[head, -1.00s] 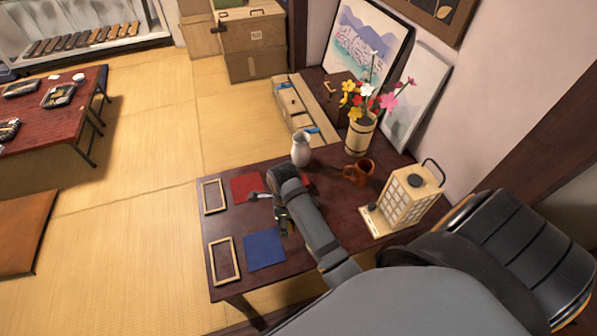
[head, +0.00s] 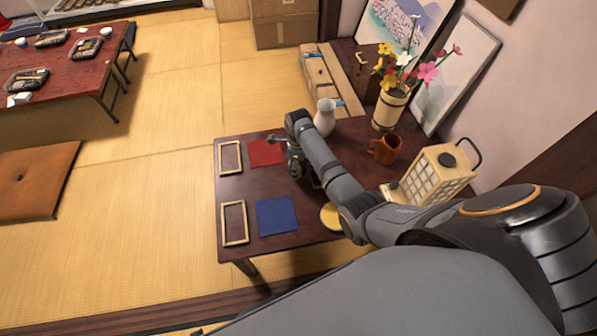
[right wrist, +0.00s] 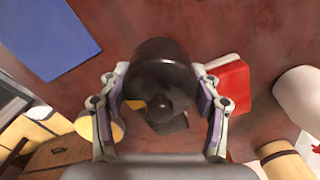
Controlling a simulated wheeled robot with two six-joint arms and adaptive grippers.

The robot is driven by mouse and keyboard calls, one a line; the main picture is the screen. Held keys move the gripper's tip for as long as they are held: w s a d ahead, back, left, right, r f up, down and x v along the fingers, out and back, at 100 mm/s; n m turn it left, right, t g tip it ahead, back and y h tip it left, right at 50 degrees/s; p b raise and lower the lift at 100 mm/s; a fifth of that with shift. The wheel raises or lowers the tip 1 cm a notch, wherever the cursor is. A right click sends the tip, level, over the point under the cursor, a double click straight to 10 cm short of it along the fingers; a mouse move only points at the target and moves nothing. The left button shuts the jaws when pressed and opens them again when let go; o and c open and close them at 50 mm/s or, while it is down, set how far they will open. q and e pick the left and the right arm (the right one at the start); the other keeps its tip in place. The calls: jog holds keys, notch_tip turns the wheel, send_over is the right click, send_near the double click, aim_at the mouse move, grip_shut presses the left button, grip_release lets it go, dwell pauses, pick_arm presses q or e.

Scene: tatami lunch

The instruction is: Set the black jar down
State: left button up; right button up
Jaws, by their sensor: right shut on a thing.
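The black jar (right wrist: 158,72) is dark and glossy and sits between the two fingers of my right gripper (right wrist: 160,108) in the right wrist view. The gripper is shut on it. In the head view my right gripper (head: 297,166) is over the dark table (head: 312,215), right of the red square (head: 266,152) and above and right of the blue square (head: 277,216). The jar is hard to make out there, mostly lost against the gripper and dark wood. I cannot tell whether its base touches the table. My left gripper is not in view.
A white vase (head: 324,118), brown mug (head: 385,149), flower pot (head: 390,108) and lantern (head: 440,175) stand along the table's right side. Two wooden frames (head: 230,158) (head: 234,222) lie at its left. A yellow disc (head: 330,216) lies near the front, partly behind my arm.

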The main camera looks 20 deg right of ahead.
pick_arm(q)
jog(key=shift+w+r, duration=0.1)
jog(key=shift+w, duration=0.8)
pick_arm(e)
jog(key=shift+f, duration=1.45)
pick_arm(q)
jog(key=shift+b, duration=0.3)
pick_arm(e)
jog(key=shift+f, duration=0.1)
jog(key=o, duration=1.3)
